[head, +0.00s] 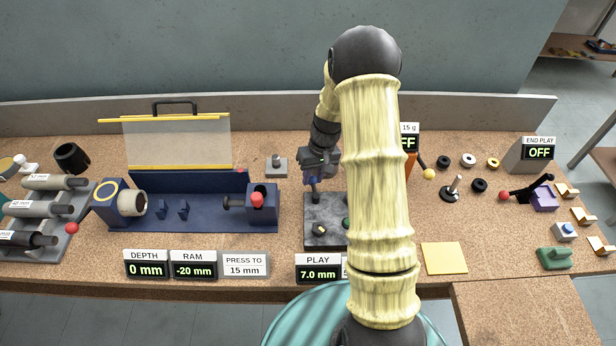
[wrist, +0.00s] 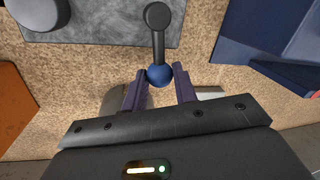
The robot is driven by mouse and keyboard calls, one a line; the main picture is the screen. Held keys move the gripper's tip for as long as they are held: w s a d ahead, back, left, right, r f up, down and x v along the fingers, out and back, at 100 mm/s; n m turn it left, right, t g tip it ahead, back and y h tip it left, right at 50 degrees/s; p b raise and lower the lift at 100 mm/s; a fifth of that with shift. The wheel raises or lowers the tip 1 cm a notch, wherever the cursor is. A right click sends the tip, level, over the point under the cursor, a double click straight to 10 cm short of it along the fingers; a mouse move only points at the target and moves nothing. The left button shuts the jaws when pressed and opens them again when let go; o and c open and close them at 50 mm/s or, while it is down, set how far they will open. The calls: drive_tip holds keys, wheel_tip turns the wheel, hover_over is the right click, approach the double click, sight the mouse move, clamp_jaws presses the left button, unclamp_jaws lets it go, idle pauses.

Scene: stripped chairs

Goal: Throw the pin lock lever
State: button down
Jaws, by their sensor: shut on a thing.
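A dark lever (wrist: 158,42) with a blue ball knob (wrist: 160,75) shows in the wrist view. Its round pivot end sits on a grey plate (wrist: 110,30). My gripper (wrist: 160,88) is shut on the blue knob, one purple finger on each side. In the head view my gripper (head: 314,190) is at the back edge of the dark grey fixture plate (head: 320,238). My arm hides the right part of that plate, and the lever is hard to make out there. A PLAY display (head: 318,268) in front reads 7.0 mm.
A navy press fixture (head: 190,215) with a red knob (head: 257,199) stands left of the plate. A yellow pad (head: 444,258) lies right of my arm.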

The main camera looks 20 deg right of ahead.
drive_tip(key=shift+s+d+m, duration=0.1)
drive_tip(key=shift+d+m, duration=0.45)
drive_tip(key=shift+m, duration=0.35)
drive_tip(key=c, duration=1.1)
unclamp_jaws()
drive_tip(key=d+r, duration=0.3)
drive_tip(key=r, duration=1.4)
drive_tip(key=shift+s+d+b, duration=0.15)
drive_tip(key=shift+s+b, duration=0.1)
drive_tip(key=shift+b, duration=0.1)
drive_tip(key=shift+s+r, duration=0.1)
drive_tip(key=s+a+r+t+h+p, duration=0.1)
drive_tip(key=s+a+p, duration=0.1)
drive_tip(key=s+a, duration=0.3)
drive_tip(key=s+a+r+n+t+h+p, duration=0.1)
drive_tip(key=s+a, duration=0.4)
drive_tip(key=s, duration=0.8)
drive_tip(key=shift+a+t+p, duration=0.3)
drive_tip(key=shift+a+p, duration=0.05)
drive_tip(key=shift+p, duration=0.35)
